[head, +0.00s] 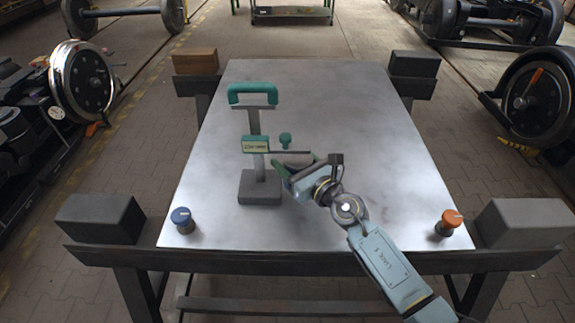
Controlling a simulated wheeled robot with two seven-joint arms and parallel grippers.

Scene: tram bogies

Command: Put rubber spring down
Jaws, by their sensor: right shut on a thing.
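My right gripper (282,172) is over the steel table (385,140), just right of a grey stand (260,187). It is shut on a small dark thing with green edges, mostly hidden by the fingers. I cannot tell for certain that this is the rubber spring. The stand has a square base, an upright column, a green slider (255,145) with a thin arm, and a green handle (252,93) on top. The tip of the arm reaches close to my gripper; I cannot tell whether they touch. My left gripper is not in view.
A blue-topped knob (181,220) stands at the table's front left, an orange-topped one (447,222) at its front right. The table's right half and far part are clear. Wheelsets (82,80) stand around.

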